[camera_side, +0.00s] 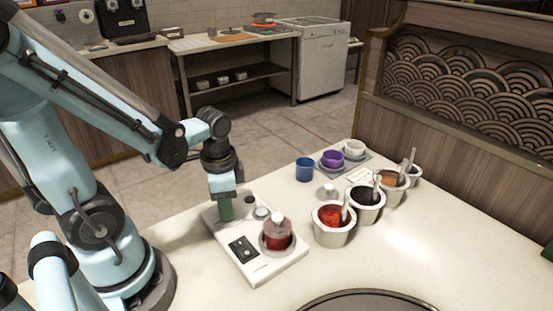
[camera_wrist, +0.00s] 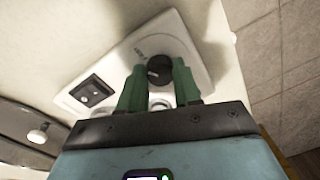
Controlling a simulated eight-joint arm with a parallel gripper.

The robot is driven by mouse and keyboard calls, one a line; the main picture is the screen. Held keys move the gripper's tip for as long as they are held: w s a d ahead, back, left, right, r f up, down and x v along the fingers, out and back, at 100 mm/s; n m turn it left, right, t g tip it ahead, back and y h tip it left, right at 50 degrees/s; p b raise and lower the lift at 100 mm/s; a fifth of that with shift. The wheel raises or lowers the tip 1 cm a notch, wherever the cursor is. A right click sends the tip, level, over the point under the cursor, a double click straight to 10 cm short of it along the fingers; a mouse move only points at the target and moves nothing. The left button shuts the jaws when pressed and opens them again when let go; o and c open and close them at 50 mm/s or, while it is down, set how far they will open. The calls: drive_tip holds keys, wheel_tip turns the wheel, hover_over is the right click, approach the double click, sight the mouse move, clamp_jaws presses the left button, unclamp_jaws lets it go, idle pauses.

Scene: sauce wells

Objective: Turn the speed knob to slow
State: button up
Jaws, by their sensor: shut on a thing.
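The speed knob (camera_wrist: 157,71) is a dark round knob on a white appliance (camera_wrist: 188,48), with small lettering beside it in the wrist view. In that view my gripper (camera_wrist: 160,76) has its two green fingers on either side of the knob, shut on it. In the side view my gripper (camera_side: 225,210) points down at the back left part of the white appliance (camera_side: 273,270). I cannot read the knob's setting.
A red-filled pot (camera_side: 277,238) and a black switch panel (camera_side: 243,249) are on the appliance. To its right stand a pot of red sauce (camera_side: 331,217), more sauce pots, a blue cup (camera_side: 304,169) and a purple cup (camera_side: 333,159).

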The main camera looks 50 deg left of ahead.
drive_tip(key=n, duration=0.5)
drive_tip(key=shift+n, duration=0.3)
drive_tip(key=n, duration=0.5)
drive_tip(key=shift+n+g, duration=0.3)
drive_tip(key=o, duration=1.1)
drive_tip(key=shift+c, duration=0.2)
wheel_tip(320, 180, up, 12)
drive_tip(key=shift+w+d, duration=0.2)
drive_tip(key=shift+d, duration=0.05)
idle(0.3)
